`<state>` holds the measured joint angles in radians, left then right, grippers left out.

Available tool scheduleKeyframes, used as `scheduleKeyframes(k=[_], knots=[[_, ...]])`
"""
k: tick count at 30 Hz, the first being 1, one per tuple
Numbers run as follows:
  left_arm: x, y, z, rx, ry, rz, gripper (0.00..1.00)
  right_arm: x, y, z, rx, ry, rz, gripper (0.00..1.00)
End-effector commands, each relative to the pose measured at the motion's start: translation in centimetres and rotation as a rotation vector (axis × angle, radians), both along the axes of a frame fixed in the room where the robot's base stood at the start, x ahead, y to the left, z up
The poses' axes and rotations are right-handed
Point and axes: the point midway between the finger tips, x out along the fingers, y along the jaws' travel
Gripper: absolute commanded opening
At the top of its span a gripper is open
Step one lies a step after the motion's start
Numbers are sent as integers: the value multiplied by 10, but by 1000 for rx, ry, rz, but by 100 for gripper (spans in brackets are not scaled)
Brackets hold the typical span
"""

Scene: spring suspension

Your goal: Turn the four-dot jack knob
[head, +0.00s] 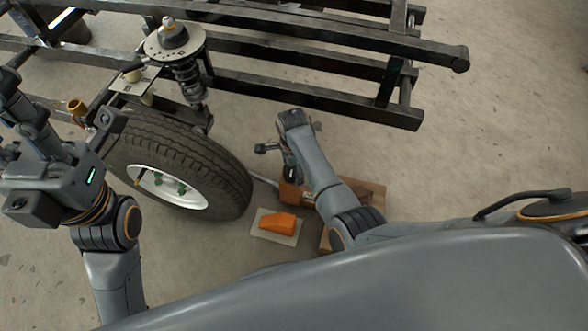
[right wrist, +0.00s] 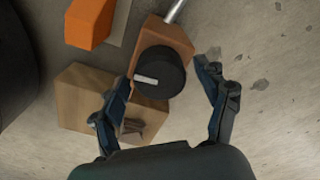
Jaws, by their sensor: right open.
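In the right wrist view a round black knob (right wrist: 160,72) with a white pointer line sits on an orange-brown jack body (right wrist: 163,42). No dots can be made out on it. My left arm and gripper (head: 22,105) are at the left edge; the finger opening cannot be made out.
Wooden blocks (head: 370,193) lie around the jack; one shows beside it in the wrist view (right wrist: 83,90). An orange wedge (head: 277,222) lies on a pale plate. The tyre (head: 185,145) stands close left, under the spring and black frame (head: 330,100). Concrete floor is clear at right.

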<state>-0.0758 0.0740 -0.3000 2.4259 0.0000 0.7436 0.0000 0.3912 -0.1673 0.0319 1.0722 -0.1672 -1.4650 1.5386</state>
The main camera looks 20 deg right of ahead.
Motion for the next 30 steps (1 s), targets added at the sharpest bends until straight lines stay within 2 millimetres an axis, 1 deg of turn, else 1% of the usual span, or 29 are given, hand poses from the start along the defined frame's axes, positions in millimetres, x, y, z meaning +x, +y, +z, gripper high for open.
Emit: scheduleKeyframes(k=[4,5,6,11,12,13,20,24,27,30], knots=[[0,0,0,0,0,0,40,0,0,1,0,0,0,75],[0,0,0,0,0,0,40,0,0,1,0,0,0,72],[0,0,0,0,0,0,40,0,0,1,0,0,0,64],[0,0,0,0,0,0,40,0,0,0,0,0,0,32],[0,0,0,0,1,0,40,0,0,0,0,0,0,24],[0,0,0,0,1,0,40,0,0,0,0,0,0,20],[0,0,2,-1,4,-1,40,0,0,1,-1,1,14,20],[-1,0,6,-4,4,-1,40,-1,-1,2,-1,3,56,20],[0,1,-4,-3,51,-2,40,0,-1,4,-2,4,107,20],[-1,2,-7,-6,80,-4,40,0,-1,5,-2,4,178,20]])
